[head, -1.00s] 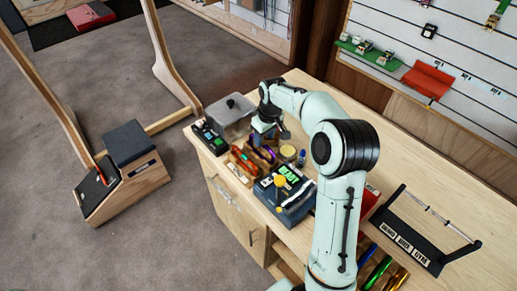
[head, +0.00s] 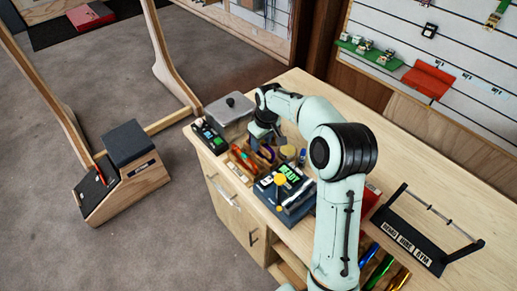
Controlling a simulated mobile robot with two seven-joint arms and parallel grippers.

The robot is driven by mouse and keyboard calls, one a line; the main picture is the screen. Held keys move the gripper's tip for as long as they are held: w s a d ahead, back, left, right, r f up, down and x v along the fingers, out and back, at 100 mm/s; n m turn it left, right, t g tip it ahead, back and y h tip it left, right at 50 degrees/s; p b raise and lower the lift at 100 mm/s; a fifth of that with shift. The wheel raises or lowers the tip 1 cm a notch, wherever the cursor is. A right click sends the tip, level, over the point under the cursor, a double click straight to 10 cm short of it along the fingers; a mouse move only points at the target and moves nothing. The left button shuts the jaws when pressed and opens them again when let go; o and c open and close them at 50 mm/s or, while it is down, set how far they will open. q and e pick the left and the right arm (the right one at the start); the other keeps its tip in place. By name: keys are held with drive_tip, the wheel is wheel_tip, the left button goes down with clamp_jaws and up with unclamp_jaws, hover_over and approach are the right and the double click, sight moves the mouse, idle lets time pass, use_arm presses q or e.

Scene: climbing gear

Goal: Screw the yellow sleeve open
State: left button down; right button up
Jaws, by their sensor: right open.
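Several coloured carabiners lie on the wooden bench, among them a red-orange one (head: 243,158) and a purple one (head: 267,152). They are small, and I cannot make out a yellow sleeve on any of them. My right gripper (head: 264,140) points down over the carabiners, close to the purple one. It is open; its fingers are small and partly hidden by my arm, and I cannot tell whether they touch anything. My left gripper is not in view.
A grey lidded box (head: 230,107) and a black tray (head: 209,136) stand at the bench's left end. A dark device with a green "READY" display (head: 291,176) and yellow knob is in front. A black rack (head: 410,245) stands right. The bench's back is clear.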

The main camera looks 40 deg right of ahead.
drive_tip(key=shift+s+f, duration=0.1)
drive_tip(key=shift+f, duration=0.3)
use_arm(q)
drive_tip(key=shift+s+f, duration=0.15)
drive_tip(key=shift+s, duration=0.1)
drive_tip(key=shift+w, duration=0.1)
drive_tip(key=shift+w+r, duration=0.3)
use_arm(e)
drive_tip(key=shift+d, duration=0.6)
drive_tip(key=shift+r, duration=0.15)
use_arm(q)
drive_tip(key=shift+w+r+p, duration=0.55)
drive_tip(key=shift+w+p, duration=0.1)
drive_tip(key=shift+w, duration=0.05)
use_arm(e)
drive_tip(key=shift+r, duration=1.3)
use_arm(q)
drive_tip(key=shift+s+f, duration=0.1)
use_arm(e)
drive_tip(key=shift+a, duration=0.1)
drive_tip(key=shift+a+f, duration=0.1)
drive_tip(key=shift+a, duration=0.3)
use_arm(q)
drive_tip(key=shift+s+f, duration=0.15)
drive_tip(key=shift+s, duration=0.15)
use_arm(e)
drive_tip(key=shift+a, duration=0.15)
